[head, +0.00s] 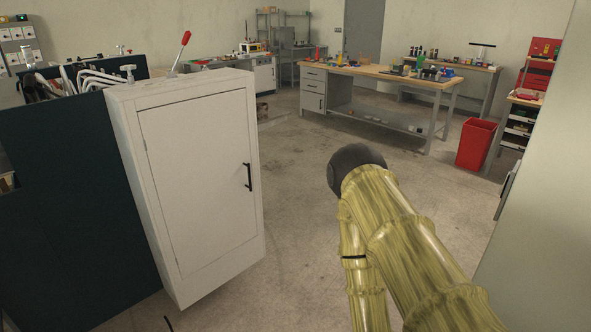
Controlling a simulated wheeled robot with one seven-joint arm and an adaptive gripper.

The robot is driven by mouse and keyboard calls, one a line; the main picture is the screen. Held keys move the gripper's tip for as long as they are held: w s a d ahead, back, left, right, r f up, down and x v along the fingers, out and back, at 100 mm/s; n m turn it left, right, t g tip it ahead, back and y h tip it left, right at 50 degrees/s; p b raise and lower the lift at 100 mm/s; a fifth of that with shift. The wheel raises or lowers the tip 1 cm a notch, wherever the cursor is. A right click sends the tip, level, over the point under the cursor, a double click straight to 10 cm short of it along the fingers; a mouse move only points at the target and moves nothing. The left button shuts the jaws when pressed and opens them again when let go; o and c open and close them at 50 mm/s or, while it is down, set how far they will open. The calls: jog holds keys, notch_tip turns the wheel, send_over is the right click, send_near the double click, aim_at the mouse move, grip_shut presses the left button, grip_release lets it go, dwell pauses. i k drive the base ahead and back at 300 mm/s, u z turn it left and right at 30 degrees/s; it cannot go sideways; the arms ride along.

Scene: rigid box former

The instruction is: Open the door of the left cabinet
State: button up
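The left cabinet (118,135) is white and stands left of centre in the head view. Its door (195,190) looks shut, flush in its frame. A black vertical bar handle (249,177) sits near the door's right edge. My arm, in a yellow-green streaked cover, rises from the bottom right to a dark rounded part, with clear floor showing between it and the cabinet. No gripper fingers show, so I cannot tell where my gripper is relative to the handle.
A dark panel (70,215) adjoins the cabinet's left side. A red-handled lever (180,52) stands on its top. A pale grey surface (545,220) fills the right edge. Behind are a workbench (385,77) and a red bin (475,145). The concrete floor (300,190) between is clear.

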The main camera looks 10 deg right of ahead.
aim_at(198, 150)
jog(key=z, duration=0.05)
jog(key=i, duration=1.2)
jog(key=u, duration=0.45)
